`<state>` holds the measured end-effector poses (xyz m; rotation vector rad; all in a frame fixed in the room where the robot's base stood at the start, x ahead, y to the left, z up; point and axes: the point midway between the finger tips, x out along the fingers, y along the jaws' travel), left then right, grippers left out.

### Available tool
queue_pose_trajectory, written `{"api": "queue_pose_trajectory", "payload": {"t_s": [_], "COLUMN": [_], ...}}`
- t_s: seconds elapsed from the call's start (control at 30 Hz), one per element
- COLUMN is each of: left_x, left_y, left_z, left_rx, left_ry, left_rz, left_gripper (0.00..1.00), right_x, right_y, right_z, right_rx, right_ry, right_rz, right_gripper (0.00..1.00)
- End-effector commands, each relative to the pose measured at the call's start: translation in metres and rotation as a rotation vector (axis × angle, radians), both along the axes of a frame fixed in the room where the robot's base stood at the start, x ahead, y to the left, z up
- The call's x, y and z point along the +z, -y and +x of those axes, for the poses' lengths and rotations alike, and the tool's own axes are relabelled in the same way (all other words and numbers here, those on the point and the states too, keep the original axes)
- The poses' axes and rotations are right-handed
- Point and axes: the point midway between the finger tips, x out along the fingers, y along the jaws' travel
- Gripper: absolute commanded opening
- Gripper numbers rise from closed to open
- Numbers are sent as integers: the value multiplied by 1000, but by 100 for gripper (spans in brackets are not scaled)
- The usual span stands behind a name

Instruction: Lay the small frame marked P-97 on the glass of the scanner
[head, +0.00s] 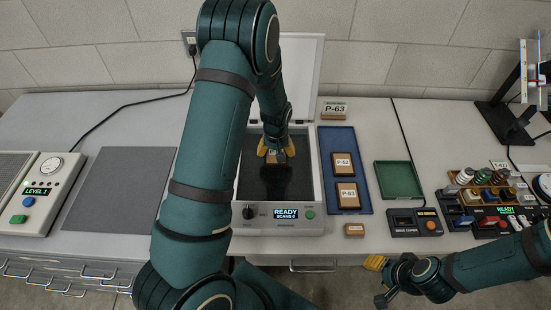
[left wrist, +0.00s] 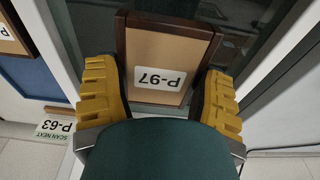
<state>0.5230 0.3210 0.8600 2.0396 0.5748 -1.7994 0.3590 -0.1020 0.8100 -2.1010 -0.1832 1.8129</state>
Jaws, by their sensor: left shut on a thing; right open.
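The small frame P-97 (left wrist: 172,48), wooden with a tan face and white label, is between the yellow fingers of my left gripper (left wrist: 163,100) in the left wrist view. In the head view my left gripper (head: 276,150) holds the frame (head: 277,159) over the back part of the scanner's dark glass (head: 262,188). I cannot tell whether the frame touches the glass. The scanner (head: 278,228) has its lid (head: 304,70) raised, and its display reads READY. My left arm hides part of its left side. My right gripper (head: 378,280) is open and empty before the table's front edge.
A blue tray (head: 337,138) right of the scanner holds two frames, the nearer marked P-63 (head: 347,195). A card reading P-63 (head: 335,109) stands behind it. A green tray (head: 398,180) and devices stand further right. A grey mat (head: 112,190) lies bare at left.

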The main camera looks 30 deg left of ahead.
Motion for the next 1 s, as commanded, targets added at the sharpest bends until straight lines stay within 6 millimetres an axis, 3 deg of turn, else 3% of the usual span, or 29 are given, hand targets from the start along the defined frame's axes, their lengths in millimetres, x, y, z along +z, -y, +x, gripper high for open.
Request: {"api": "queue_pose_trajectory", "payload": {"t_s": [0.23, 0.63, 0.67, 0.7, 1.0], "left_x": [-32, -37, -36, -36, -35], "left_y": [0, 0, 0, 0, 0], "left_z": [-1, 0, 0, 0, 0], "left_rx": [1, 0, 0, 0, 0], "left_ry": [-3, 0, 0, 0, 0], "left_rz": [1, 0, 0, 0, 0], "left_gripper": [34, 34, 85, 97, 97], "right_x": [-5, -8, -7, -7, -6], "right_y": [0, 0, 0, 0, 0], "right_z": [-1, -2, -2, -2, -2], "right_rx": [2, 4, 4, 4, 4], "right_ry": [-3, -5, -5, -5, -5], "right_rz": [1, 1, 1, 1, 1], "right_gripper": [47, 47, 47, 47, 47]}}
